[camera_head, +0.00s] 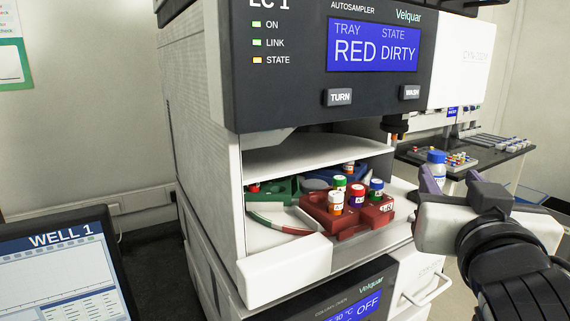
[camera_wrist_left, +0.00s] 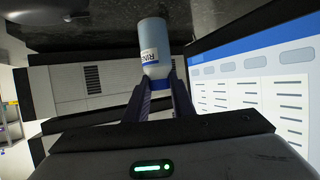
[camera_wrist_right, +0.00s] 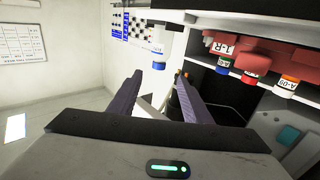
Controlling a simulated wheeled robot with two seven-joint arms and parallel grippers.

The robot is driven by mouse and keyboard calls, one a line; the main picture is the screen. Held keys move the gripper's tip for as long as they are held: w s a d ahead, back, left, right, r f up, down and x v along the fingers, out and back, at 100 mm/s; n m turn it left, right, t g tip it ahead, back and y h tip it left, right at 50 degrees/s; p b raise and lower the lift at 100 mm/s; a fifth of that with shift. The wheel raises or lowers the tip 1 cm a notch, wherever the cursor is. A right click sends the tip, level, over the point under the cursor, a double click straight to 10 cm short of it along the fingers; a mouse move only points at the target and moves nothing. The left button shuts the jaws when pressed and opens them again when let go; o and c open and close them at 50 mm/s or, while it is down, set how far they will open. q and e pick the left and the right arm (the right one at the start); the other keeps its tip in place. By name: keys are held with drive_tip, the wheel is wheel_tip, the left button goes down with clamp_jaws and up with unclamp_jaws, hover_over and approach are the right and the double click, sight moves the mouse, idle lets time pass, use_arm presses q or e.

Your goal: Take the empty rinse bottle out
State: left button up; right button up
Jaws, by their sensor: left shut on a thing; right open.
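My left gripper (camera_wrist_left: 160,98) is shut on a white bottle (camera_wrist_left: 152,42) with a blue band. Its partly visible label seems to begin "RIN". The gripper and this bottle are outside the head view. I cannot tell whether the bottle is empty. My right gripper (camera_wrist_right: 158,95) is open with nothing between its fingers; in the head view it is at the right (camera_head: 436,182). A second white bottle (camera_head: 436,170) with a blue cap shows just beyond its fingers. It also appears beyond the fingertips in the right wrist view (camera_wrist_right: 160,42).
The autosampler (camera_head: 300,60) reads tray RED, state DIRTY. Its open bay has a red tray section (camera_head: 345,222) with several capped vials, and a green section (camera_head: 272,192). A monitor (camera_head: 60,265) reading WELL 1 stands at the left. A dark bench (camera_head: 490,155) is behind at right.

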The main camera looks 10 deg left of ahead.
sight(438, 158)
drive_tip(key=w, duration=0.3)
drive_tip(key=w+d, duration=0.1)
drive_tip(key=w, duration=0.7)
drive_tip(key=shift+d+r+b, duration=0.1)
drive_tip(key=shift+d+b, duration=0.3)
drive_tip(key=c, duration=1)
